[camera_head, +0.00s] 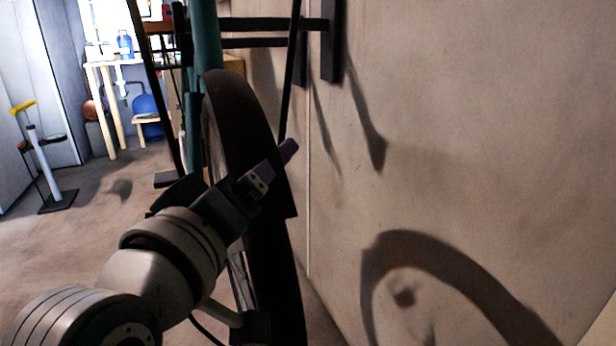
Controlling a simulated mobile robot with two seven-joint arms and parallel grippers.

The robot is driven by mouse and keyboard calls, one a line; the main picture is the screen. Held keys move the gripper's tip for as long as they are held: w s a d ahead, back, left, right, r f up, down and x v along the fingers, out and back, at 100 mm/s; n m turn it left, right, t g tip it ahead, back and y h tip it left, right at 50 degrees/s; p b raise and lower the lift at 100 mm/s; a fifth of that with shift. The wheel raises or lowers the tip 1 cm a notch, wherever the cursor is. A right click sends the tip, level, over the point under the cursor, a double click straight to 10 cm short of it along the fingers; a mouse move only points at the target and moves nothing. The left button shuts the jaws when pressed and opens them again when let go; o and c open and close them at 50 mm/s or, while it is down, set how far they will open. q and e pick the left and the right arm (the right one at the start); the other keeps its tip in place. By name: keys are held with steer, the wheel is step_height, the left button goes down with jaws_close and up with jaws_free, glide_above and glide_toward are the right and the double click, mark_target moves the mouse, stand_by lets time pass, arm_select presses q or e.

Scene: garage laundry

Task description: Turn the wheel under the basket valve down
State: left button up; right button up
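The bicycle wheel (238,112) stands upright with its dark tire seen nearly edge-on, beside the wall. Part of its rim and spokes shows on the left side. My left arm reaches in from the lower left and covers the middle of the wheel. My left gripper (275,162), with purple finger parts, lies across the tire, its tip past the tire's right edge. Whether the fingers are apart or touching the tire is unclear. I cannot make out the valve or a basket. My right gripper is not in view.
A beige wall (460,130) stands close to the right of the wheel and carries its shadow. A teal bicycle frame (204,40) rises above. A floor pump (42,165) stands at the left. A wooden shelf (104,110) is at the back. The left floor is mostly clear.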

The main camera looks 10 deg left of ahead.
arm_select(q)
steer(key=shift+w, duration=0.35)
jaws_close()
stand_by(0.5)
stand_by(0.3)
